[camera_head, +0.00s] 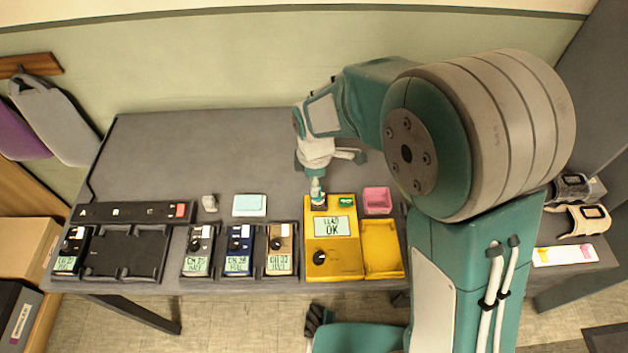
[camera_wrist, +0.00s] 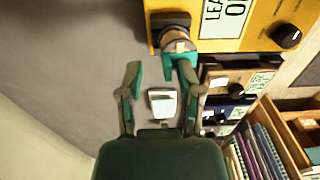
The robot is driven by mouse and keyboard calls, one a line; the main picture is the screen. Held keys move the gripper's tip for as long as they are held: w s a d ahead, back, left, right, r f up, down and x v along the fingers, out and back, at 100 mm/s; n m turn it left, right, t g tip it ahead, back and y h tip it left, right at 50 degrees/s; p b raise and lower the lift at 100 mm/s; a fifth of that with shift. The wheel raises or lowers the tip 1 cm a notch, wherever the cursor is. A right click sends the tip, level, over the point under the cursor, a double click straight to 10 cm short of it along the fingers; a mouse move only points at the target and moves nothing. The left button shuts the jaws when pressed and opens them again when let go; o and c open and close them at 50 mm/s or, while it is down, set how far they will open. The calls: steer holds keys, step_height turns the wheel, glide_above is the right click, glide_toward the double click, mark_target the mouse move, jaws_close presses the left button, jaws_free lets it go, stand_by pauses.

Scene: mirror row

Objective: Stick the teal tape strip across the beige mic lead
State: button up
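My gripper (camera_head: 317,186) is over the back left corner of the yellow tester (camera_head: 347,262), whose screen reads "LEAD OK". In the wrist view its teal-tipped fingers (camera_wrist: 160,70) stand apart with nothing seen held between them. The right finger is close beside a round plug with a beige band (camera_wrist: 176,40) at the tester's edge; I cannot tell whether they touch. This plug may be the beige mic lead's end. A beige pack (camera_head: 281,248) stands in the rack left of the tester. I cannot make out a separate teal tape strip for certain.
A pale teal pad (camera_head: 250,205) and small grey object (camera_head: 210,203) lie behind the rack. A pink tray (camera_head: 377,199) and yellow tray (camera_head: 382,263) are right of the tester. A white card (camera_head: 565,256) with pink and yellow ends lies far right. The back table is clear.

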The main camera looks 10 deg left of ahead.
step_height(320, 180, up, 12)
steer(key=shift+w, duration=0.15)
stand_by(0.6)
steer(key=shift+c, duration=0.3)
steer(key=shift+f, duration=0.2)
steer(key=c, duration=0.5)
steer(key=s+f, duration=0.1)
steer(key=f, duration=0.1)
steer(key=shift+s+d+f, duration=0.3)
steer(key=shift+s+d, duration=0.1)
jaws_close()
steer(key=shift+f, duration=3.25)
steer(key=shift+f, duration=1.25)
